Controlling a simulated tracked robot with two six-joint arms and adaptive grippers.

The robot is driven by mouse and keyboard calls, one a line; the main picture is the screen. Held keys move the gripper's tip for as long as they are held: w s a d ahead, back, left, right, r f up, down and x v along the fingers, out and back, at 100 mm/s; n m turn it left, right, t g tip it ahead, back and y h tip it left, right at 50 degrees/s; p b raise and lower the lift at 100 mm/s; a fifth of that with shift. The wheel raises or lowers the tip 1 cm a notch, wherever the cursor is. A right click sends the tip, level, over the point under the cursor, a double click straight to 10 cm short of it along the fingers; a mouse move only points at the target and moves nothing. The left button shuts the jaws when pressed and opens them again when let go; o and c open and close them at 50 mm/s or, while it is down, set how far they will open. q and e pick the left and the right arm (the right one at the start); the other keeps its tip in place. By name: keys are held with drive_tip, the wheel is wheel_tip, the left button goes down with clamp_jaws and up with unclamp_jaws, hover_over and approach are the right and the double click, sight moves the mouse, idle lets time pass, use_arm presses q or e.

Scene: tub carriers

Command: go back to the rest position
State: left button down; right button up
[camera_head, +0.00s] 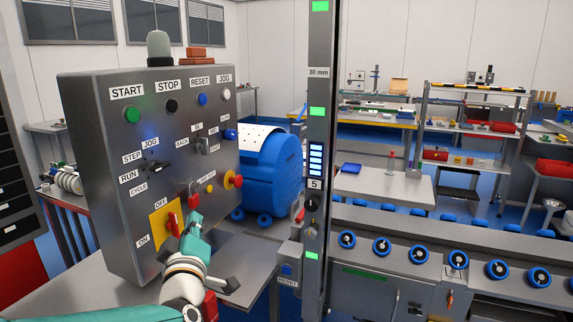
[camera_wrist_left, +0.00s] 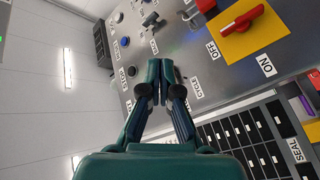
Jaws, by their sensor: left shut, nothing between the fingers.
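My left gripper (camera_head: 194,222) is in front of the grey control panel (camera_head: 103,200), just right of the red rotary handle (camera_head: 173,224) on its yellow OFF/ON plate (camera_head: 158,218). In the left wrist view its two fingers (camera_wrist_left: 161,76) are together with nothing between them. The panel face (camera_wrist_left: 207,82) lies beyond them, with the red handle (camera_wrist_left: 241,20) off to the upper right, apart from the fingers. I cannot tell the exact gap between the fingertips and the panel. My right gripper is in neither view.
A grey post (camera_head: 319,130) with green lights stands right of the panel. A blue rounded machine (camera_head: 272,172) is behind the panel. A long metal counter (camera_head: 400,262) with several blue-ringed knobs runs right. In the wrist view, a dark-slotted rack (camera_wrist_left: 245,140) is lower right.

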use_arm(q)
drive_tip(key=s+d+f+m+g+h, duration=0.1)
drive_tip(key=s+f+m+g+h, duration=0.15)
drive_tip(key=f, duration=0.85)
drive_tip(key=s+d+f+m+g+h, duration=0.1)
drive_tip(key=f+m+g, duration=0.15)
drive_tip(key=f, duration=0.75)
drive_tip(key=s+d+f+m+g+h, duration=0.1)
drive_tip(key=s+f+g, duration=0.15)
drive_tip(key=f, duration=0.85)
drive_tip(key=s+d+f+m+g+h, duration=0.1)
drive_tip(key=s+f+g, duration=0.4)
drive_tip(key=s+f, duration=0.4)
drive_tip(key=s+d+f+m+g+h+p, duration=0.1)
drive_tip(key=s+f+g, duration=0.4)
drive_tip(key=s+f, duration=0.5)
drive_tip(key=s+d+m+h, duration=0.1)
drive_tip(key=s, duration=0.5)
drive_tip(key=shift+s+g, duration=0.2)
drive_tip(key=shift+g, duration=0.15)
drive_tip(key=shift+f, duration=0.1)
